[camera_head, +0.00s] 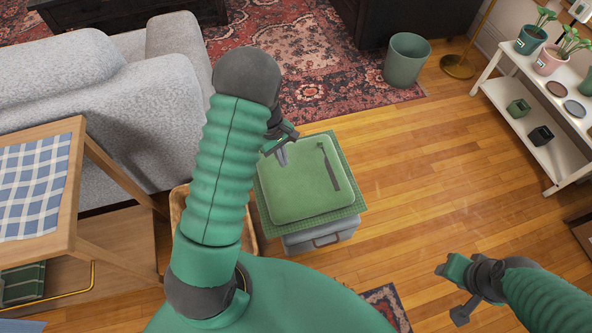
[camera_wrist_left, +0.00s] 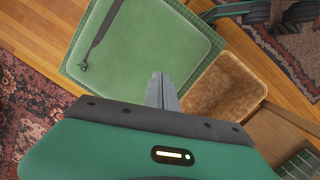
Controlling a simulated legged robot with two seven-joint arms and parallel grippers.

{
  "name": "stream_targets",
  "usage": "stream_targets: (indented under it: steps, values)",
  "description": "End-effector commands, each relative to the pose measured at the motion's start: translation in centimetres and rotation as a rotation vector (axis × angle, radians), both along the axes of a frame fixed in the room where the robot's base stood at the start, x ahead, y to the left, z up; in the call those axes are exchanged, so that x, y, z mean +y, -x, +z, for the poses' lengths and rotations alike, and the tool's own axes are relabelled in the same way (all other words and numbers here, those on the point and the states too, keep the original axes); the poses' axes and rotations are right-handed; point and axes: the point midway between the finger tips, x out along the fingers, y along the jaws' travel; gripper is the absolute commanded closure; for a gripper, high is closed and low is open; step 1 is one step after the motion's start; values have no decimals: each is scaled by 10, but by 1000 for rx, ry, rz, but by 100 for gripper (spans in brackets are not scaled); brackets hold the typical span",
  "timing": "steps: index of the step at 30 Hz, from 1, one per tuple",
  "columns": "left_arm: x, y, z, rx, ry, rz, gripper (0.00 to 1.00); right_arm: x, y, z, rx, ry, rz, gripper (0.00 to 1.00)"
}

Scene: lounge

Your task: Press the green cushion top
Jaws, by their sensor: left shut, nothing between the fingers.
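The green cushion (camera_head: 292,185) lies flat on a green mat over a grey box in the head view. A dark strap lies across its right part. My left gripper (camera_head: 281,156) is over the cushion's upper left edge, with its fingers shut and empty. In the left wrist view the cushion (camera_wrist_left: 145,45) is ahead of the shut fingers (camera_wrist_left: 162,90), whose tips show at its border; I cannot tell whether they touch it. My right gripper (camera_head: 461,312) is low at the right, over bare floor; its finger state is unclear.
A grey sofa (camera_head: 110,100) and a wooden side table (camera_head: 82,190) stand at the left. A wicker basket (camera_wrist_left: 222,90) is beside the cushion. A green bin (camera_head: 407,60) and white shelf (camera_head: 490,62) stand at the right. The floor right of the cushion is clear.

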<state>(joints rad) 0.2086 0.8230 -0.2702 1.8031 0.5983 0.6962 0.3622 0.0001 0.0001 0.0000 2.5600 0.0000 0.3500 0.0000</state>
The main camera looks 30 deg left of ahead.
Motion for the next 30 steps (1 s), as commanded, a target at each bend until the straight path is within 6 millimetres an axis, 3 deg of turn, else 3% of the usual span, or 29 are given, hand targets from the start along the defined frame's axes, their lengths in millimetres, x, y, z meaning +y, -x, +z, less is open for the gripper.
stream_targets:
  steps: [3,6,17,22,30]
  values:
    - [-16,-28,13,-22,-126,-274,100,0,0,5,0,0,0,60]
    - [-21,-39,17,-32,-176,-380,100,0,0,5,0,0,0,60]
    - [-21,-40,15,-32,-185,-396,100,0,0,3,0,0,0,60]
    - [-21,-40,-8,-31,-183,-395,100,0,0,-7,0,0,0,60]
    - [-21,-40,-69,-31,-183,-395,100,0,0,-31,0,0,0,60]
